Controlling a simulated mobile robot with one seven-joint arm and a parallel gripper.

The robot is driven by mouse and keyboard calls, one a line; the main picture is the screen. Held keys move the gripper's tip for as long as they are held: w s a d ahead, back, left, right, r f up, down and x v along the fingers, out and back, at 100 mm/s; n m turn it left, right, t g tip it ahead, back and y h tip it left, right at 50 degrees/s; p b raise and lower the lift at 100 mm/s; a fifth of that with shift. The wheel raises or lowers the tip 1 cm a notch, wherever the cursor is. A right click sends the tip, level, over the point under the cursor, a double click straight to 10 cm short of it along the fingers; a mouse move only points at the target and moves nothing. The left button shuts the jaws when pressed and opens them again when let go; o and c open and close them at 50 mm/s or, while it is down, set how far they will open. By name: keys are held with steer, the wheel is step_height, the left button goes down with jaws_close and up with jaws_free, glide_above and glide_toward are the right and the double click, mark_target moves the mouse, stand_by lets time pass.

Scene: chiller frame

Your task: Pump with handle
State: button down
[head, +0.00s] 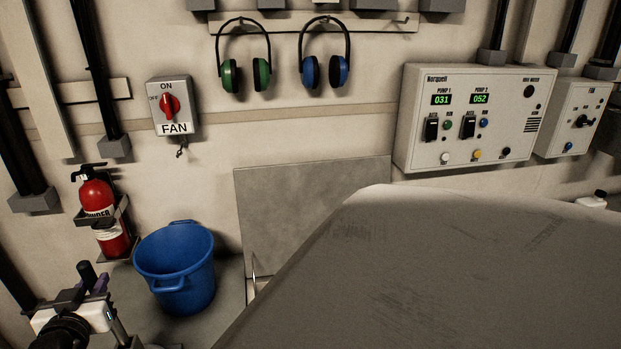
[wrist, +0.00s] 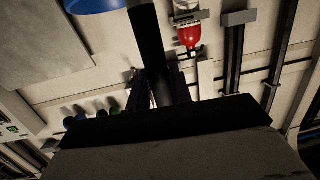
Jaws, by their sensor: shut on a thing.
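My gripper (head: 97,284) is at the lower left of the head view, in front of the blue bucket and below the fire extinguisher. It is shut on a dark, round bar, the handle (head: 86,270), whose end sticks up above the fingers. In the wrist view, my gripper (wrist: 160,92) has one dark purple finger on each side of the handle (wrist: 148,35), which runs up the picture between them. The rest of the pump is hidden or too dark to tell.
A blue bucket (head: 177,270) stands on the floor near my gripper. A red fire extinguisher (head: 101,211) hangs on the wall. A large grey surface (head: 420,280) fills the lower right. A fan switch (head: 172,107) and a pump control box (head: 466,118) are on the wall.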

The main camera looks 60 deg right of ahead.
steer(key=shift+f, duration=0.15)
steer(key=c, duration=1.2)
jaws_free()
steer(key=shift+a, duration=0.1)
steer(key=p+v, duration=0.6)
steer(key=v, duration=0.7)
steer(key=shift+s+a+r, duration=0.15)
steer(key=shift+s+r, duration=0.05)
steer(key=shift+s, duration=0.05)
steer(key=shift+f, duration=0.1)
